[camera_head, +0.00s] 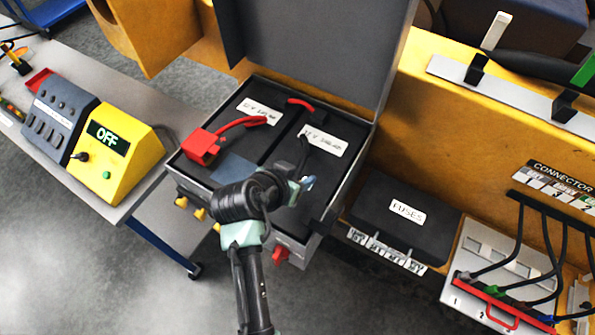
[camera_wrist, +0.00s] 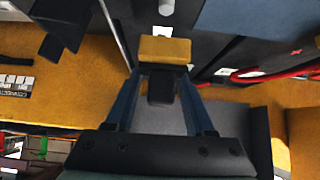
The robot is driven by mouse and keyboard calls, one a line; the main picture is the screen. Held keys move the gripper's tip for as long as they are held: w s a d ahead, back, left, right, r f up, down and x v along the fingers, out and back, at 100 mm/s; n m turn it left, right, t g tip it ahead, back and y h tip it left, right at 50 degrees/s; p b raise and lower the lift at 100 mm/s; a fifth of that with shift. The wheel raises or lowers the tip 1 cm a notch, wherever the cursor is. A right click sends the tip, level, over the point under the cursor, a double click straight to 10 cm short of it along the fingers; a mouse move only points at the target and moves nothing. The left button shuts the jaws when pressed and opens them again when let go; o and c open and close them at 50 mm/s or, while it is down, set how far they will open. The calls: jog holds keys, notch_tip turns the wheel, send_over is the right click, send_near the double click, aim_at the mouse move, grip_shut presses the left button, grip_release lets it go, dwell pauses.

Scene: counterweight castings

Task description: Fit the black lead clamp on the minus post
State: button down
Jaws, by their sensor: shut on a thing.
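My gripper (camera_head: 303,184) is over the front of the right-hand battery in the open grey box. In the wrist view its two blue fingers (camera_wrist: 163,95) are closed around a small load. That load shows a dark block (camera_wrist: 161,87), which I take to be the black lead clamp, and a tan-yellow block (camera_wrist: 165,50) at the fingertips. A pale metal post (camera_wrist: 166,7) stands just beyond the yellow block, with a gap between. A black lead (camera_head: 304,150) runs down to my gripper. My wrist hides the post and most of the clamp in the head view.
A red clamp (camera_head: 201,147) with a red cable (camera_head: 240,123) lies at the box's left. The raised lid (camera_head: 305,45) stands behind. A black fuses case (camera_head: 400,225) is to the right. A yellow "OFF" unit (camera_head: 115,155) stands on the left bench.

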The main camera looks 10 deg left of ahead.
jog(key=shift+f+b, duration=1.15)
jog(key=shift+f, duration=0.65)
jog(key=shift+f+b, duration=1.2)
jog(key=shift+f, duration=0.35)
jog(key=shift+c, duration=0.9)
grip_release()
jog(key=shift+s, duration=0.1)
jog(key=b+v, duration=0.2)
jog(key=v, duration=1.1)
jog(key=shift+b, duration=0.4)
jog(key=shift+a+f, duration=0.1)
